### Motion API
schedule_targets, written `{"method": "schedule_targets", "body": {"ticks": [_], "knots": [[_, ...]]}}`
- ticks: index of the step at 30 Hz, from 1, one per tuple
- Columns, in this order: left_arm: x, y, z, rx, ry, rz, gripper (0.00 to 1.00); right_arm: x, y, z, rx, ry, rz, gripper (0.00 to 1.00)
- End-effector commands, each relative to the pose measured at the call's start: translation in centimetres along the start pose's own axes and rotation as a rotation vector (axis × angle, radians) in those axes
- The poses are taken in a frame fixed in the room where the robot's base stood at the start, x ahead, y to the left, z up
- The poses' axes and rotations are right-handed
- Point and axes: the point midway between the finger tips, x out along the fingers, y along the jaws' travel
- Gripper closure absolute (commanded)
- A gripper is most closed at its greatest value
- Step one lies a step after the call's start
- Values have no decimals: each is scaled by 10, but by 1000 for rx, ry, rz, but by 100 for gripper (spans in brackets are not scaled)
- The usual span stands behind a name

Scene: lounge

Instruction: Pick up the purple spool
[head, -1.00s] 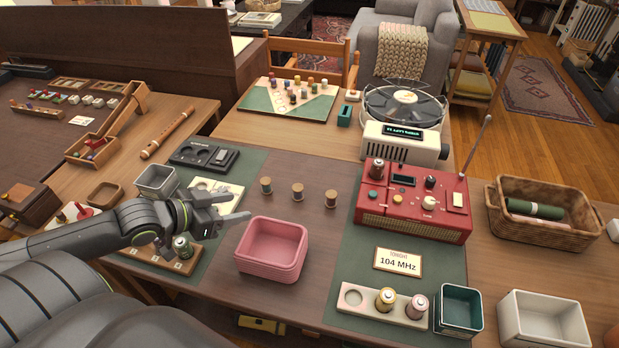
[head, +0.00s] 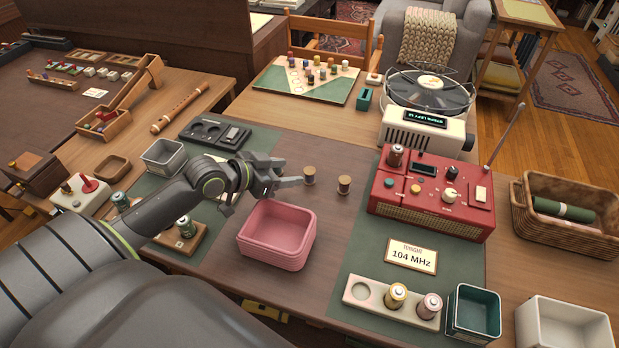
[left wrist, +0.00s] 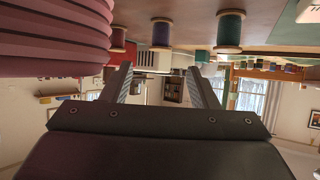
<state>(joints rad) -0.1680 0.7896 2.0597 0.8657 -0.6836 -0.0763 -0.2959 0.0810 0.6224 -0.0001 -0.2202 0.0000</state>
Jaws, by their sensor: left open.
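The purple spool (left wrist: 162,32) stands upright on the table, in the middle of a row of three in the left wrist view, which appears upside down. A teal spool (left wrist: 230,30) and a reddish spool (left wrist: 118,38) stand on either side of it. In the head view the middle spool (head: 309,175) is just beyond my left fingertips, and another spool (head: 344,184) is to its right. The third is hidden behind my gripper. My left gripper (head: 290,175) is open and empty, its fingers (left wrist: 160,70) apart and pointing towards the row. My right gripper is not in view.
Stacked pink bins (head: 278,234) stand close beside my left gripper. A red radio (head: 432,193) stands right of the spools. A grey tin (head: 163,157) and a black scale (head: 214,134) are at left. Bare table lies behind the spools.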

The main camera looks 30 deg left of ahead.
Motion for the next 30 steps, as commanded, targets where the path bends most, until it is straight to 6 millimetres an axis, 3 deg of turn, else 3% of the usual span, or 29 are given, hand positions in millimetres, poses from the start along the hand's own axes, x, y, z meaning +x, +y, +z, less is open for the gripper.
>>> {"method": "schedule_targets", "body": {"ticks": [3, 11, 21, 30], "knots": [[14, -1, 0, -2, 2, -2, 46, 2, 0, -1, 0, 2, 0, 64], [27, 0, 2, -3, -1, -1, 46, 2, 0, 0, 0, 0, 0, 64], [68, 1, 9, -3, 0, -1, 46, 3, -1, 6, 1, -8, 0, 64], [73, 0, 10, 1, -2, -1, 46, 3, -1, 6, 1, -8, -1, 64]]}}
